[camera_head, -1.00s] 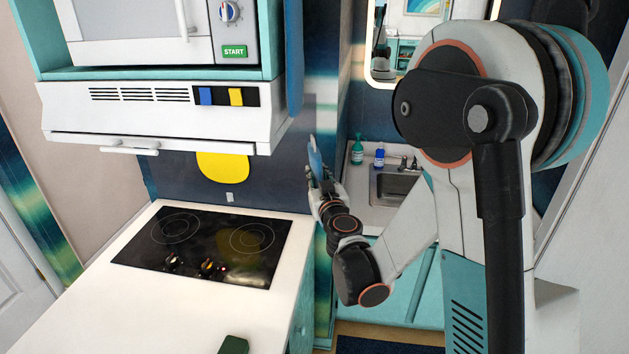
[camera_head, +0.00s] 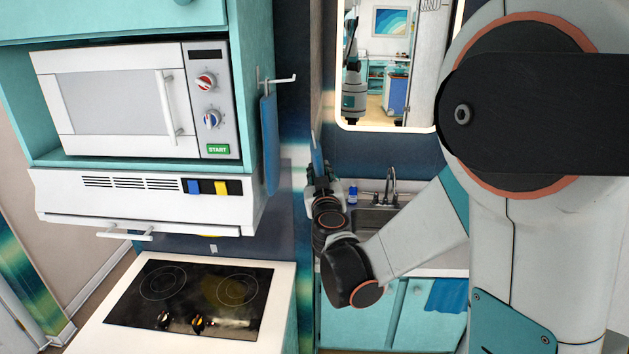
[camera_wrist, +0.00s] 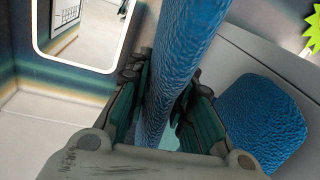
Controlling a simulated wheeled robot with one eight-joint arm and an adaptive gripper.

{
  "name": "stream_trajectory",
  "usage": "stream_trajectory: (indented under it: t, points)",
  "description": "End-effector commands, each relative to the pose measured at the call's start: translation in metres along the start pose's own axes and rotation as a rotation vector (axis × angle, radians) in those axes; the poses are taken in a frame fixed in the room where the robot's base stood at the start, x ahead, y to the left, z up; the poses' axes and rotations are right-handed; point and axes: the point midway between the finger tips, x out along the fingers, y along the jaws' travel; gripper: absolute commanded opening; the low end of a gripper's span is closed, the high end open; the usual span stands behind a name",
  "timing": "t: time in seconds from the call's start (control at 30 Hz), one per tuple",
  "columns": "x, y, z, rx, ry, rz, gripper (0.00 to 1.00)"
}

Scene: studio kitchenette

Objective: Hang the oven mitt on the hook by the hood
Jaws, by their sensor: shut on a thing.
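The oven mitt is a blue textured thing, seen as a thin blue strip (camera_head: 317,156) above my gripper (camera_head: 320,175) in the head view. In the wrist view the mitt (camera_wrist: 178,65) stands upright between my gripper's two dark green fingers (camera_wrist: 160,100), which are shut on it. A white hook (camera_head: 278,80) juts from the side of the teal cabinet, above the hood (camera_head: 150,200). My gripper is lower and to the right of the hook in the head view, apart from it. The mitt's lower part is hidden by the gripper.
A flat blue thing (camera_head: 270,145) hangs on the cabinet side below the hook. In the wrist view a blue textured shape (camera_wrist: 262,125) lies right of my gripper; I cannot tell what it is. A microwave (camera_head: 130,100), cooktop (camera_head: 190,297), sink (camera_head: 372,222) and mirror (camera_head: 390,65) stand around.

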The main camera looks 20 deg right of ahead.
Motion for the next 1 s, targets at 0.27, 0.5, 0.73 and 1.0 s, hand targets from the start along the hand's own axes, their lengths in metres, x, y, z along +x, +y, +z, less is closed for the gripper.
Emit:
stream_trajectory:
  t: [0.27,0.5,0.73,1.0]
  points:
    - [-0.006,0.026,-0.069,-0.016,-0.010,0.055,0.00]
    - [-0.013,0.046,-0.118,-0.031,-0.019,0.099,0.00]
    - [-0.017,0.058,-0.145,-0.040,-0.024,0.127,0.00]
    - [-0.017,0.058,-0.150,-0.043,-0.026,0.136,0.00]
